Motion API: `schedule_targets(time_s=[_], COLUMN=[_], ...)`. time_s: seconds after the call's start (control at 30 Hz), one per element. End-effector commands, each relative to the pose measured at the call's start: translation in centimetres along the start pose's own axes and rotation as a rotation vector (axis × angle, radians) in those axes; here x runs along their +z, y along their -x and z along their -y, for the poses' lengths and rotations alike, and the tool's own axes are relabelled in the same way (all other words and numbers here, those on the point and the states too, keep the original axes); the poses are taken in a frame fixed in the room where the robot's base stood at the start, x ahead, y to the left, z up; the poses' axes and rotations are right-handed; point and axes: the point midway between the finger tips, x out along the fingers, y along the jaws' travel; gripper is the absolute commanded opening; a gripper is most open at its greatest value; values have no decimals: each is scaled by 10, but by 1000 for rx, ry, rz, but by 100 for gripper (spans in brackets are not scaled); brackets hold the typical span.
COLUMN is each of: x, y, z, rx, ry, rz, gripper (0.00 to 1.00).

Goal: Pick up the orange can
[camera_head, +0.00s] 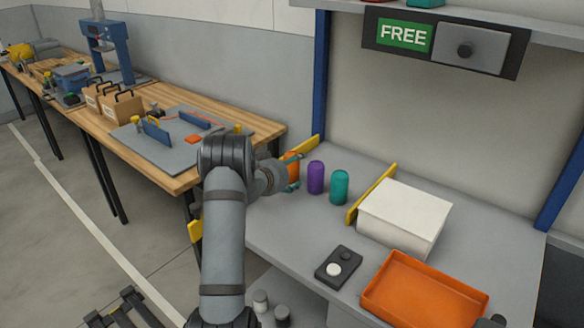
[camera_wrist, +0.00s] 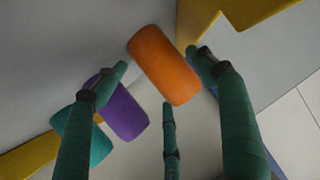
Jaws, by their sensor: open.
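The orange can (camera_head: 291,158) stands on the grey bench near its left end, partly hidden by my gripper (camera_head: 290,174). In the wrist view the orange can (camera_wrist: 163,65) shows between the spread dark green fingers of my gripper (camera_wrist: 160,72). A third finger points at it from below. The fingers are open, and I see no clear contact with the can. A purple can (camera_head: 315,177) stands just to the right, and a teal can (camera_head: 339,187) beyond it. In the wrist view the left finger overlaps the purple can (camera_wrist: 122,112).
A yellow divider (camera_head: 372,192) and a white box (camera_head: 403,215) stand right of the cans. A yellow edge strip (camera_head: 306,152) lies close behind the orange can. An orange tray (camera_head: 425,258) and a black button box (camera_head: 338,267) lie toward the front. A blue post (camera_head: 321,75) rises behind.

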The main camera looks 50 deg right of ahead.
Motion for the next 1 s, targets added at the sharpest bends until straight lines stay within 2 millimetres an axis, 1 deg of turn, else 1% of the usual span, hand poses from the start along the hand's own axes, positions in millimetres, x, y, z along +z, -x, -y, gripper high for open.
schedule_targets(time_s=[0.03,0.1,0.33,1.0], x=[0,0,0,0], y=[-5,-8,-10,-9], z=[0,1,1,1], rx=[-1,-2,-2,-1], ry=[1,1,1,0], rz=[1,0,1,0], gripper=[70,70,70,31])
